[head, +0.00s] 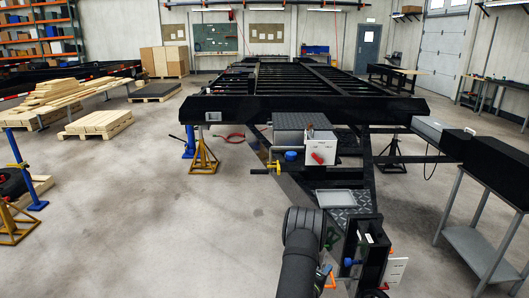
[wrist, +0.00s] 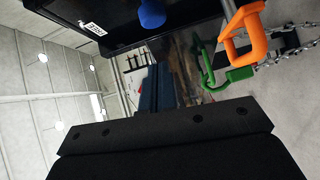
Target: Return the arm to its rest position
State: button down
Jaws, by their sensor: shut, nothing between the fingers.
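My arm reaches up from the bottom centre of the head view, beside the front end of a black trailer frame (head: 300,104). The gripper's fingertips cannot be made out there. In the wrist view the dark body of my gripper (wrist: 168,130) fills the lower part. It is shut and nothing shows held in it. An orange hook (wrist: 243,32) and a green hook (wrist: 228,78) with a chain (wrist: 291,55) hang close beyond it at the upper right. A blue knob (wrist: 152,13) shows at the top.
A grey metal stand (head: 478,228) with a black beam on it is at the right. Stacked timber (head: 97,123) lies at the left. The concrete floor between the timber and the frame is mostly clear.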

jog(key=w+d, duration=0.2)
jog(key=d, duration=0.4)
jog(key=shift+w+a+f, duration=0.1)
jog(key=shift+w+a, duration=0.05)
jog(key=shift+a, duration=0.85)
jog(key=shift+w+a+f, duration=0.1)
jog(key=shift+a, duration=0.9)
jog(key=shift+d, duration=0.1)
